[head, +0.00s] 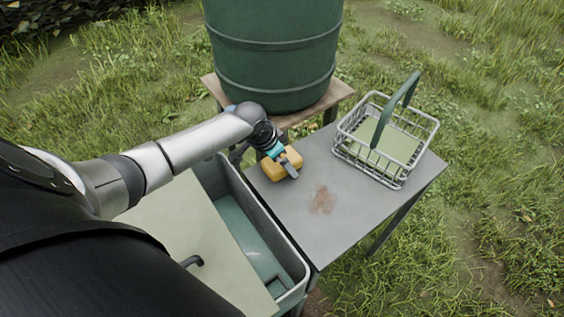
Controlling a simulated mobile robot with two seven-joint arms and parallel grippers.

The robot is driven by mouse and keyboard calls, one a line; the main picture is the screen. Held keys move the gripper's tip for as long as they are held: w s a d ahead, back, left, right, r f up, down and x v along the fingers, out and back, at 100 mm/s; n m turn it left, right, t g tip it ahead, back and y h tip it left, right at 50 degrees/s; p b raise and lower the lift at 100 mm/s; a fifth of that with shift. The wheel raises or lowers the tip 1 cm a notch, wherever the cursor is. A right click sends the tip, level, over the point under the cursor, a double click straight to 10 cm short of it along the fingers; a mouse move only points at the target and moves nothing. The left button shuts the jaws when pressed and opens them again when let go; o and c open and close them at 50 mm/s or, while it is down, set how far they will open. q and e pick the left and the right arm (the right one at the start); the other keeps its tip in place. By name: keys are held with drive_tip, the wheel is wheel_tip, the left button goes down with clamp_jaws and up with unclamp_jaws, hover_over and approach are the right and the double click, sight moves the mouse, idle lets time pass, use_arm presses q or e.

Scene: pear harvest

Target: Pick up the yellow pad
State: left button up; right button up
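The yellow pad (271,172) is a small yellow-orange block at the left part of the grey table, near its back edge. My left gripper (290,167) reaches in from the left and is right at the pad, with a grey finger across its top and right side. The other finger is not clear, so I cannot tell whether the gripper is closed on the pad. I cannot tell whether the pad rests on the table or is just above it. My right gripper is not in view.
The grey table (365,208) has a reddish-brown stain (322,200) and free room around it. A wire basket (350,153) with a green handle stands at its right. A grey sink basin (236,218) lies to the left. A green barrel (275,50) stands on a wooden stand behind.

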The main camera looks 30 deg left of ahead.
use_arm(q)
drive_tip(key=shift+f, duration=0.1)
drive_tip(key=shift+c, duration=0.2)
drive_tip(key=c, duration=1.1)
drive_tip(key=shift+c, duration=0.2)
drive_tip(key=shift+r, duration=0.35)
wheel_tip(320, 180, up, 20)
drive_tip(key=p, duration=0.4)
